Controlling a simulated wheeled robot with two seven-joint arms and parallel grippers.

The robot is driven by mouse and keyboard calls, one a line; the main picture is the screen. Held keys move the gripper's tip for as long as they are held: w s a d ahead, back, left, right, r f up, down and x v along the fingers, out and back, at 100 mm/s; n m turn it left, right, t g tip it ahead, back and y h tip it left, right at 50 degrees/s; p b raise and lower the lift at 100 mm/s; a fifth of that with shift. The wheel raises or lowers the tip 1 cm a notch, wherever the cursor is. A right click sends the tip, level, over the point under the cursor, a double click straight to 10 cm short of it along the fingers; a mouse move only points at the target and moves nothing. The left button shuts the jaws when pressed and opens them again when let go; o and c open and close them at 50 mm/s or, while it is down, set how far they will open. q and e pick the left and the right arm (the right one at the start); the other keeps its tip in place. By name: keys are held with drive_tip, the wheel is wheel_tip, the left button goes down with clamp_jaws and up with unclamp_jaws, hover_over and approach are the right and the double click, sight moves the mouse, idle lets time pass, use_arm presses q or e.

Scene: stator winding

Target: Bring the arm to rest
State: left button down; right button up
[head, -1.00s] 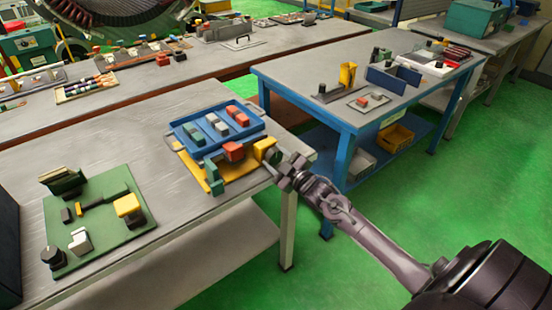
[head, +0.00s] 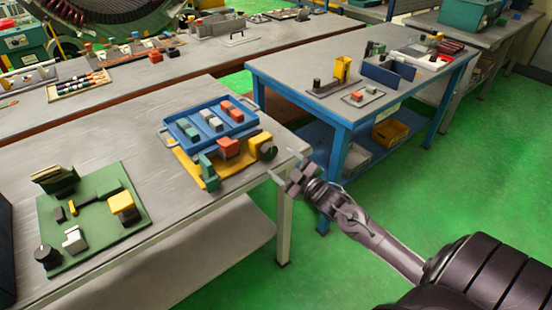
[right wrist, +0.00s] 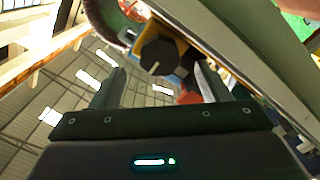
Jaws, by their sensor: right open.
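My right gripper (head: 287,172) is open and empty in the head view, just off the right edge of the near table (head: 110,145). It is apart from the yellow fixture (head: 202,172), whose black knob (head: 268,152) faces it. In the right wrist view, the two fingers of my right gripper (right wrist: 160,90) are spread, and the black knob (right wrist: 160,55) shows beyond and between them. My left gripper is in neither view.
A blue tray (head: 182,138) with several coloured blocks lies behind the fixture. A red block (head: 228,147) sits on the fixture. A green board (head: 95,235) lies at left. A blue-framed table (head: 335,110) stands beyond. Green floor (head: 480,190) is open at right.

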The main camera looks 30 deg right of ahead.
drive_tip(key=shift+s, duration=0.85)
drive_tip(key=s+a+f+m+g+h, duration=0.1)
drive_tip(key=s+f+m+g, duration=0.15)
drive_tip(key=s+f, duration=0.65)
drive_tip(key=s+f+m+g+h, duration=0.1)
drive_tip(key=s+f+g, duration=0.15)
drive_tip(key=f, duration=1.15)
drive_tip(key=s+a+f+m+g, duration=0.15)
drive_tip(key=s+f+g, duration=0.3)
drive_tip(key=f, duration=0.75)
drive_tip(key=s+a+f+g, duration=0.2)
drive_tip(key=s+a+f, duration=0.2)
drive_tip(key=s, duration=0.5)
drive_tip(key=s+a+f+m+g, duration=0.1)
drive_tip(key=s+a+f+g, duration=0.2)
drive_tip(key=s, duration=0.7)
drive_tip(key=s+a+f+g, duration=0.2)
drive_tip(key=s+a+f, duration=0.4)
drive_tip(key=s+f, duration=0.3)
drive_tip(key=shift+s+a+y, duration=0.15)
drive_tip(key=shift+s+y, duration=0.2)
drive_tip(key=shift+y, duration=0.05)
drive_tip(key=shift+g, duration=0.25)
